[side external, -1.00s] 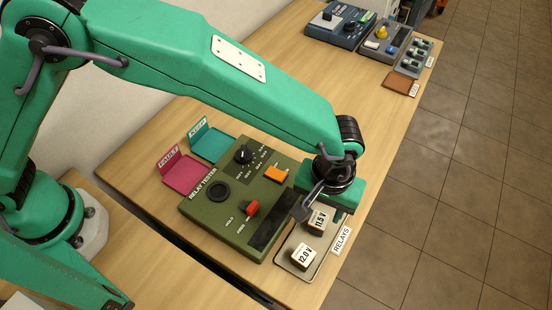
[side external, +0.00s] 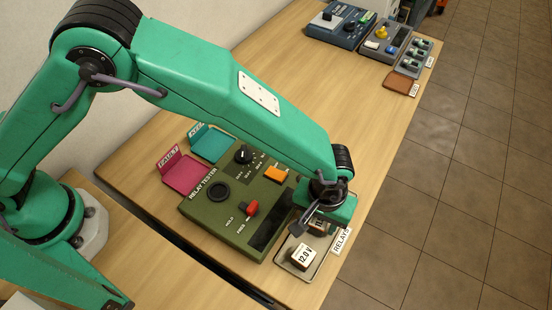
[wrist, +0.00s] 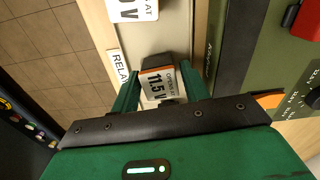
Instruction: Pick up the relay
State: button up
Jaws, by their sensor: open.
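Two dark relays with white labels stand in a pale tray (side external: 288,262) marked RELAYS. The relay marked 12.0 V (side external: 303,256) is clear of my gripper, and part of its label (wrist: 135,9) shows at the top of the wrist view. The relay marked 11.5 V (side external: 318,228) is mostly hidden under my gripper in the side view. In the wrist view my gripper (wrist: 161,70) is open, with one green finger on each side of the 11.5 V relay (wrist: 158,83). I cannot tell whether either finger touches it.
Other devices (side external: 340,25) stand far off; bare table lies between.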

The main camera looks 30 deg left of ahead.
jog(key=shift+f, duration=0.7)
jog(key=c, duration=0.8)
jog(key=shift+r, duration=0.1)
jog(key=shift+r, duration=4.95)
